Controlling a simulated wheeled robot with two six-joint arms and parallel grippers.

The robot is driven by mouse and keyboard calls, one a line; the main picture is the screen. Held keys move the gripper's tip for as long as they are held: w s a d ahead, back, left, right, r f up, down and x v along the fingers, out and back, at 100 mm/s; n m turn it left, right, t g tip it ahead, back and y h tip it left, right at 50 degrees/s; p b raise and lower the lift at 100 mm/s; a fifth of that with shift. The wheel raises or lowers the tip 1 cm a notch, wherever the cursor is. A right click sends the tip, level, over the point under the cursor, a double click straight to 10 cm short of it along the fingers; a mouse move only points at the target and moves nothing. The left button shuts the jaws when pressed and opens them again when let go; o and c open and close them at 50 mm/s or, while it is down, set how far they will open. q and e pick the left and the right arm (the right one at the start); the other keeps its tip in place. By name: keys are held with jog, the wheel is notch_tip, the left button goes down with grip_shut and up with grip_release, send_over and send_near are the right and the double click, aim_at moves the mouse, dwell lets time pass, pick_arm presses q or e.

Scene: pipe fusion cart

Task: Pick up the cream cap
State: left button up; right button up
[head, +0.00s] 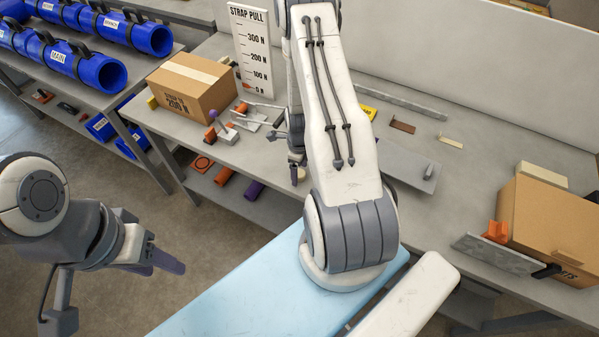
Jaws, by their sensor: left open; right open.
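A small cream rounded piece (301,175), which looks like the cream cap, shows at the front edge of the bench, partly hidden by my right arm. I cannot tell whether a finger touches the cream piece. My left gripper (152,264) is open and empty over the floor at the lower left, away from the bench.
The bench (420,210) holds a cardboard box (188,88), a strap pull board (252,50), small fittings and a metal plate (408,168). Another box (545,230) stands at the right beside an orange piece (496,231). Blue pipes (75,62) lie on the left cart.

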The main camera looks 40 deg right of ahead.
jog(key=shift+f, duration=0.25)
grip_shut()
jog(key=shift+r, duration=0.2)
